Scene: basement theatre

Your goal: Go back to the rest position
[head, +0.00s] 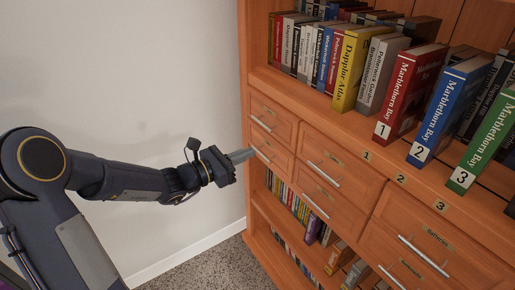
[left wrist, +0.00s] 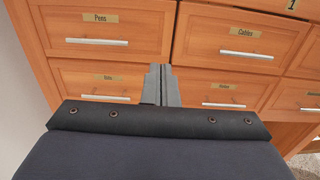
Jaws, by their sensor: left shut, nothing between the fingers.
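My left gripper (head: 242,156) is shut and empty, held in front of the left edge of the wooden bookcase (head: 246,60). Its fingers point right, toward the left column of drawers. In the left wrist view the shut fingers (left wrist: 161,85) show against the drawer fronts, between the left and middle columns. I cannot tell from these frames whether the fingertips touch the bookcase. My left arm reaches in from the left, bent at the elbow. My right gripper is not in view.
Drawers, including the Pens drawer (left wrist: 100,28) and Cables drawer (left wrist: 240,38), look closed. Red (head: 408,92), blue (head: 447,107) and green (head: 485,140) Marblehorn Bay volumes stand above them, near a yellow book (head: 350,68). Lower shelves hold more books. Bare wall and carpet (head: 205,268) lie left.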

